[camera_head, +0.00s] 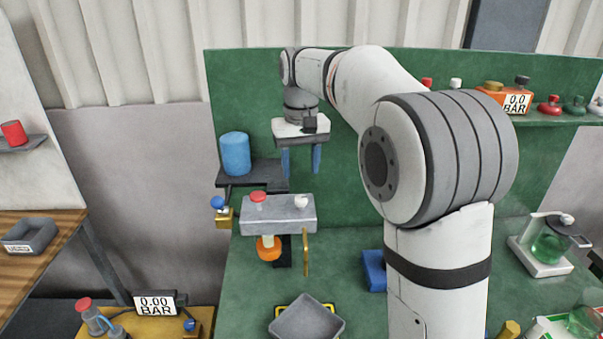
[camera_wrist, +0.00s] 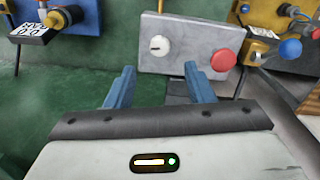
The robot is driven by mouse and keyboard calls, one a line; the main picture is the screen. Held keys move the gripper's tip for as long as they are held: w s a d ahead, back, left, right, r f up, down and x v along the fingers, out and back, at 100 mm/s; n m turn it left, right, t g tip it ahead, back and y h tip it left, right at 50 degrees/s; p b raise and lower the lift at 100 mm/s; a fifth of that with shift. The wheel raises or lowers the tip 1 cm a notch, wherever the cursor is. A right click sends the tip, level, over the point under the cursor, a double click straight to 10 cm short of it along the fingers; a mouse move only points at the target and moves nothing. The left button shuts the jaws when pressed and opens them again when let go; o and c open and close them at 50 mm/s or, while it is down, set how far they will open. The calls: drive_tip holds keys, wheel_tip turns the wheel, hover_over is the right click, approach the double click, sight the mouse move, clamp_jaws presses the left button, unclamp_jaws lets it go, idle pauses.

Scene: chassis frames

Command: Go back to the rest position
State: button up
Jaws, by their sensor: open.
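My gripper (camera_head: 300,160) points down in front of the green back panel, above the grey control box. Its two blue fingers are apart with nothing between them. In the wrist view my gripper (camera_wrist: 165,90) shows the same open fingers. Beyond them is the grey control box (camera_wrist: 190,35) with a white knob (camera_wrist: 159,46) and a red button (camera_wrist: 223,60). In the head view the box (camera_head: 278,214) carries the red button (camera_head: 258,197) and white knob (camera_head: 301,202) on its top. My gripper appears apart from the box.
A blue cylinder (camera_head: 235,153) stands on a dark shelf left of my gripper. A grey tray (camera_head: 307,320) sits at the front of the green table. A glass flask (camera_head: 550,245) stands at right. A shelf with an orange gauge (camera_head: 507,98) runs along the back right.

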drive_tip(key=shift+s, duration=0.1)
drive_tip(key=s+d+f+t, duration=0.1)
drive_tip(key=s+d+f, duration=0.2)
drive_tip(key=s, duration=0.6)
drive_tip(key=s+d+f+m+t+b, duration=0.1)
drive_tip(key=s+d+f, duration=0.3)
drive_tip(key=s, duration=0.5)
drive_tip(key=s+d+f+m+t+b, duration=0.1)
drive_tip(key=s+d+f, duration=0.3)
drive_tip(key=s, duration=0.5)
drive_tip(key=shift+d, duration=0.25)
drive_tip(key=shift+f, duration=0.1)
drive_tip(key=shift+c, duration=0.2)
